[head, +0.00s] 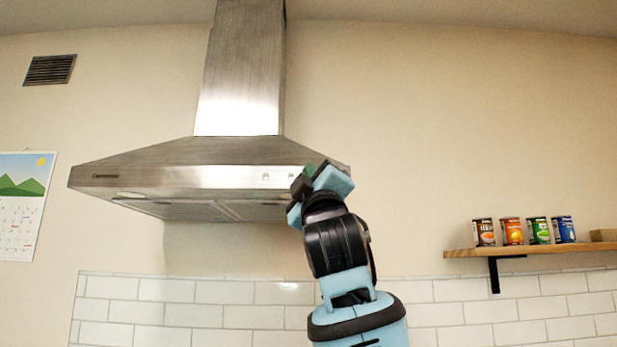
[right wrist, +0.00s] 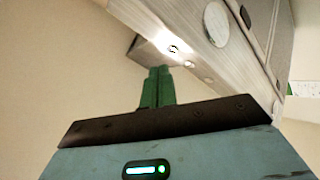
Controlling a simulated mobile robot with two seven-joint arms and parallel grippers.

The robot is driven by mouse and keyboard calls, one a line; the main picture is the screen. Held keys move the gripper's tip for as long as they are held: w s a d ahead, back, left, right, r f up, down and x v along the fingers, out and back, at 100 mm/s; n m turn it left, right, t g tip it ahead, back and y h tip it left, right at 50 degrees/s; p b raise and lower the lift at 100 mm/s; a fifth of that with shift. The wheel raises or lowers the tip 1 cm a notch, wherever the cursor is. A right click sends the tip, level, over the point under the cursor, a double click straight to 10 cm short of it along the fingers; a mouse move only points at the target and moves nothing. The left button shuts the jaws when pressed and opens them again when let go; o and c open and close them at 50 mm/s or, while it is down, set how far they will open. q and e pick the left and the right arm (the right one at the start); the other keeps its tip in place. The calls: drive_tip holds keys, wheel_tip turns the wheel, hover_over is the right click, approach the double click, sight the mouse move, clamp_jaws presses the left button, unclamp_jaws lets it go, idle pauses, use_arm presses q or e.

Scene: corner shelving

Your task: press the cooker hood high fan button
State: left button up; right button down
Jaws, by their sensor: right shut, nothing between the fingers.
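The cooker hood (head: 160,178) is brushed steel, fixed to the wall under a steel chimney. Small round buttons (head: 265,177) sit on the right part of its front band; labels are too small to read. My right gripper (head: 306,172) is at the right end of the hood front, partly covering it. In the right wrist view its green fingers (right wrist: 158,88) are shut and empty, with tips close to small round controls (right wrist: 173,49) on the steel. I cannot tell whether the tips touch, or which button is the high fan one. My left gripper is not in view.
A wooden shelf (head: 530,251) with several cans (head: 512,231) is on the wall at the right. A calendar (head: 21,205) and a vent (head: 49,70) are at the left. The wall between hood and shelf is clear. White tiles (head: 193,315) run below.

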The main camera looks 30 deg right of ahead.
drive_tip(key=shift+s+a, duration=0.5)
drive_tip(key=shift+s, duration=0.25)
drive_tip(key=shift+s+a, duration=0.45)
drive_tip(key=shift+s, duration=0.35)
drive_tip(key=shift+s+a, duration=0.5)
drive_tip(key=shift+s, duration=0.25)
